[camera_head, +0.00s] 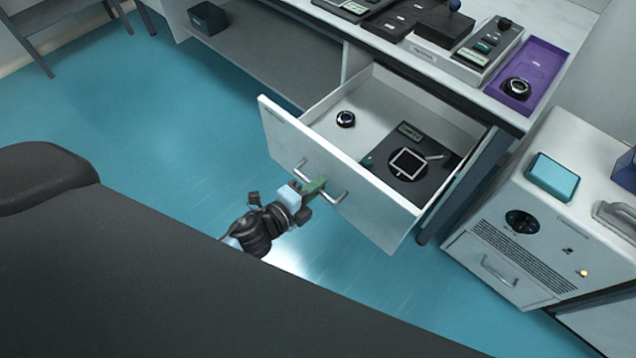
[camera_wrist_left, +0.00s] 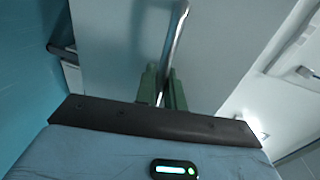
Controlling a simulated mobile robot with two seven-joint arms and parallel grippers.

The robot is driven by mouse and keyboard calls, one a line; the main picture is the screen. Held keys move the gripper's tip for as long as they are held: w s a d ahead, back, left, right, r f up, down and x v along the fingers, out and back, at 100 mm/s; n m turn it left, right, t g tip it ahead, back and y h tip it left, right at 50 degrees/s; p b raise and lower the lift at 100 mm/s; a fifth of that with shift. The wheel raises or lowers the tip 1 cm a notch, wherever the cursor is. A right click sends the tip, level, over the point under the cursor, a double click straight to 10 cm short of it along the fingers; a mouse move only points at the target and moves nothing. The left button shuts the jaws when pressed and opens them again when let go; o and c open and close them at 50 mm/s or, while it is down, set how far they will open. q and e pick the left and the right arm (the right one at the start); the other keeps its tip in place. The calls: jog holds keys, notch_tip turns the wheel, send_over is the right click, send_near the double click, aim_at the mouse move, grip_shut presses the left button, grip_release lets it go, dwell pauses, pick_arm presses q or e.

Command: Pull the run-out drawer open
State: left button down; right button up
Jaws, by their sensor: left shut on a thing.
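The white run-out drawer (camera_head: 335,170) stands pulled out from under the bench in the head view. Its front also fills much of the left wrist view (camera_wrist_left: 115,60). A metal bar handle (camera_head: 334,198) is on the drawer front; it also shows in the left wrist view (camera_wrist_left: 177,38). My left gripper (camera_head: 318,187) has its green fingers around this handle and is shut on it. The fingers show in the left wrist view (camera_wrist_left: 162,88) on both sides of the bar. My right gripper is not in view.
Inside the drawer lie a round black-ringed part (camera_head: 346,119) and a dark board with a white square frame (camera_head: 408,163). A white cabinet (camera_head: 520,250) stands to the right of the drawer. The blue floor (camera_head: 170,130) is clear at left.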

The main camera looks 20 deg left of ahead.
pick_arm(q)
jog(key=shift+s+a, duration=0.15)
jog(key=shift+s, duration=0.1)
jog(key=c, duration=1.6)
grip_release()
jog(key=v, duration=0.7)
jog(key=shift+s+a, duration=0.1)
jog(key=shift+s, duration=0.25)
